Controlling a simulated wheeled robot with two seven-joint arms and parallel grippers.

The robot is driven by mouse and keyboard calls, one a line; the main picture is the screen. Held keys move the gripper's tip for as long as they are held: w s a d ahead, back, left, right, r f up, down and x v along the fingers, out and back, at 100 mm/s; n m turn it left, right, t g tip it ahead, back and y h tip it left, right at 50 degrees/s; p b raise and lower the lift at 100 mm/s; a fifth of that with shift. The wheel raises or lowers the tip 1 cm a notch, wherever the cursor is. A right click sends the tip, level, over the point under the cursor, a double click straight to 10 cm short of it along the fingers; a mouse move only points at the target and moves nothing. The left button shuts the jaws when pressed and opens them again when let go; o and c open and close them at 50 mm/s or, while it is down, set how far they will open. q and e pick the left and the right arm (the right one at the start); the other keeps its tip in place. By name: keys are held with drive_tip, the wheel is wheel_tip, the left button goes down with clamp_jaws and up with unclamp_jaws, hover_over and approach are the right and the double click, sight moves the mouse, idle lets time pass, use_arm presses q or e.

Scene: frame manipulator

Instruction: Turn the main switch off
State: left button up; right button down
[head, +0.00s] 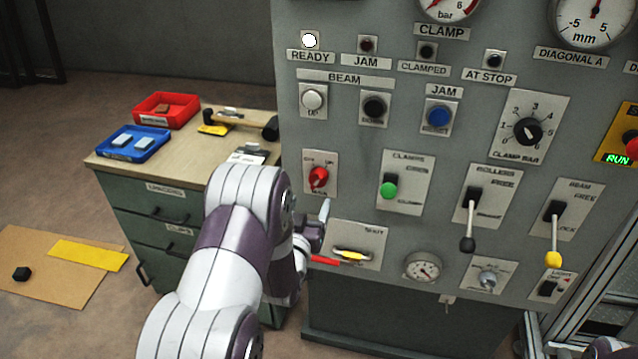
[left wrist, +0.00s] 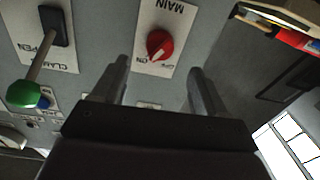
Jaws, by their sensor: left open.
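The main switch (head: 318,177) is a red rotary knob on a pale plate marked OFF, ON and MAIN, at the lower left of the grey panel. It also shows, upside down, in the left wrist view (left wrist: 159,44), where its pointer is turned toward ON. My left gripper (head: 323,213) is just below the switch in the head view, apart from it. In the left wrist view its two fingers (left wrist: 157,74) are spread, with nothing between them and the knob beyond their tips. My right gripper does not show.
A green-knobbed clamps lever (head: 389,188) is right of the switch. Black-knobbed (head: 467,243) and yellow-knobbed (head: 553,258) levers stick out further right. A drawer cabinet (head: 150,223) stands left.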

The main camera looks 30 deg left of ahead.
sight(316, 185)
use_arm(q)
drive_tip(key=x, duration=0.8)
drive_tip(key=shift+w+f, duration=0.1)
drive_tip(key=shift+w, duration=0.1)
drive_tip(key=c, duration=1.1)
